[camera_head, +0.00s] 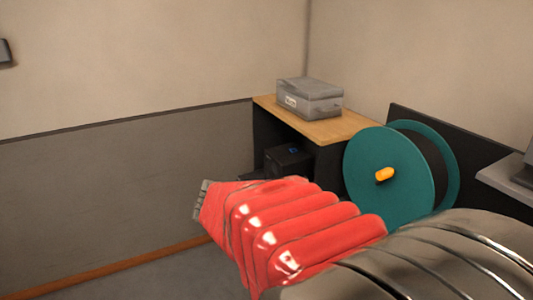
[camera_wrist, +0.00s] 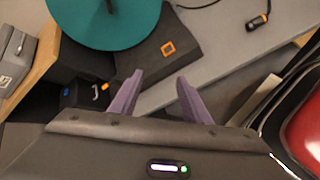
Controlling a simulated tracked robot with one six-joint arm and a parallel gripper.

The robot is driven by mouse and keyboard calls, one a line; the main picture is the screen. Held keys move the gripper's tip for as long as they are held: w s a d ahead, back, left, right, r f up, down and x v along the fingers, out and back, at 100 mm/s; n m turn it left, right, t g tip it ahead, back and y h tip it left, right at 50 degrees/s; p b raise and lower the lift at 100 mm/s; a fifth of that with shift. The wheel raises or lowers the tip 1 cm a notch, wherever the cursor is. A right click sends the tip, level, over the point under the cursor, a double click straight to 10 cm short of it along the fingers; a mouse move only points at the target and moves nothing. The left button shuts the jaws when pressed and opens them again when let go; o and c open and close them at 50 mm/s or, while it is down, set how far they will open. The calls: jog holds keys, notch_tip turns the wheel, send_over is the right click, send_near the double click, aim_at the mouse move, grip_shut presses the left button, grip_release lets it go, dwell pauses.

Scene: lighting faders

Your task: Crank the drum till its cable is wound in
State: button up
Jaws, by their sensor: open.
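The teal drum (camera_head: 388,185) stands upright at the right in the head view, with a yellow-orange crank handle (camera_head: 384,174) sticking out of its near face. The drum also shows at the top of the wrist view (camera_wrist: 105,25), cut off by the frame edge; I cannot make out the handle there.
A dark base block with an orange square (camera_wrist: 168,47) is beside the drum. A grey box (camera_head: 309,98) sits on a wooden shelf (camera_head: 342,127) behind the drum. A black box (camera_head: 288,159) is under the shelf. A grey ledge (camera_head: 507,179) juts in at the right.

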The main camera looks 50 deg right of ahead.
jog(key=s+d+r+n+g+h, duration=0.2)
jog(key=s+d+n+g+h, duration=0.15)
jog(key=d, duration=0.85)
jog(key=n+h, duration=0.3)
jog(key=n, duration=0.2)
send_near(379, 176)
jog(key=shift+w+a+f, duration=0.1)
jog(key=shift+w+a, duration=0.2)
jog(key=x, duration=1.3)
jog(key=shift+s+d, duration=0.25)
jog(key=shift+d, duration=0.1)
jog(key=shift+c, duration=0.5)
grip_shut()
